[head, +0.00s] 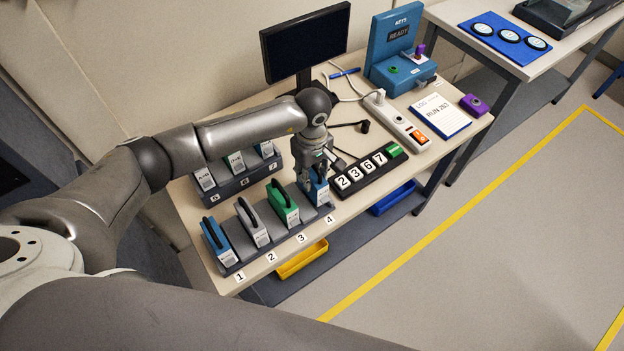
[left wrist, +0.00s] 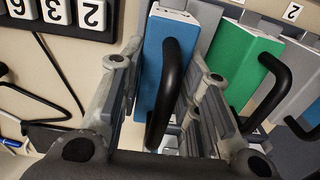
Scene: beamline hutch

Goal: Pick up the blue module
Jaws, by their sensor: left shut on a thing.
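A blue module (head: 319,191) with a white label stands at slot 4 of the grey rack (head: 230,270), at its right end. My left gripper (head: 318,172) comes down on it from above and is shut on it. In the left wrist view the blue module (left wrist: 163,70) and its black handle sit between the two fingers. I cannot tell whether its base is clear of the slot. Another blue module (head: 216,241) stands in slot 1. My right gripper is not in view.
A green module (head: 284,206) stands close by in slot 3, a grey one (head: 252,224) in slot 2. Behind is a second rack (head: 243,179) with more modules. A number strip (head: 366,174) lies right of slot 4. A monitor (head: 305,45) stands behind.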

